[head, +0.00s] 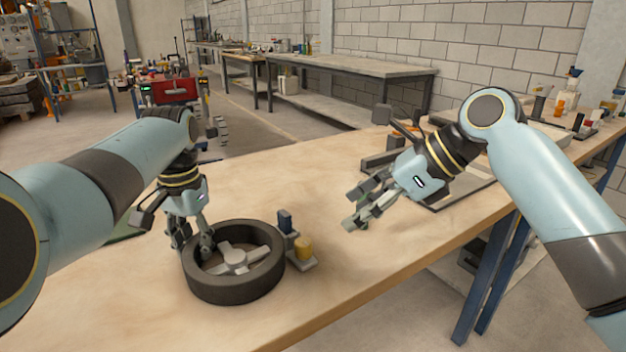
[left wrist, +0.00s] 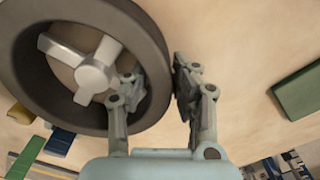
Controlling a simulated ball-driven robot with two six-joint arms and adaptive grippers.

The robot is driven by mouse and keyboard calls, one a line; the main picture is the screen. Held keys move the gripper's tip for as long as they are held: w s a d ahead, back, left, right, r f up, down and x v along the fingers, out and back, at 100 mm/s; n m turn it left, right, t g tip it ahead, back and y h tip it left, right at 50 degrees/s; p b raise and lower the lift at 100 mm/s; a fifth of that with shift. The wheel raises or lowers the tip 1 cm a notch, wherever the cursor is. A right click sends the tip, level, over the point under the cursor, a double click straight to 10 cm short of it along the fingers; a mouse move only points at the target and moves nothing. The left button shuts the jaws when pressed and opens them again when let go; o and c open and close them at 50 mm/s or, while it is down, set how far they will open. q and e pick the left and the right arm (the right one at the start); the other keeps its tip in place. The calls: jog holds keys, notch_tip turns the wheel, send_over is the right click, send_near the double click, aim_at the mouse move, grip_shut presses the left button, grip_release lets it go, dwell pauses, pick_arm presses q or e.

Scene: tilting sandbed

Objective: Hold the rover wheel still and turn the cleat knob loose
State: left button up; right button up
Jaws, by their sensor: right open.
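The rover wheel (head: 235,290), a dark tyre-like ring with a grey spoked hub, lies flat on the table. My left gripper (head: 193,240) straddles its rim, one finger inside and one outside. The left wrist view shows the wheel (left wrist: 153,40) between the fingers of the left gripper (left wrist: 155,85), the outer one against or very near the rim. A yellow knob (head: 304,246) stands on a small grey base right of the wheel, beside a blue block (head: 285,221). The knob also shows in the left wrist view (left wrist: 20,114). My right gripper (head: 360,208) is open and empty, above the table, right of the knob.
A dark-edged tray (head: 460,197) lies on the table behind my right gripper. A green block (left wrist: 300,91) lies left of the wheel. Bare table (head: 330,290) surrounds the knob's front and right, up to the table's right edge.

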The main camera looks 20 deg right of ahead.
pick_arm(q)
jog(key=o, duration=0.3)
jog(key=shift+r, duration=0.1)
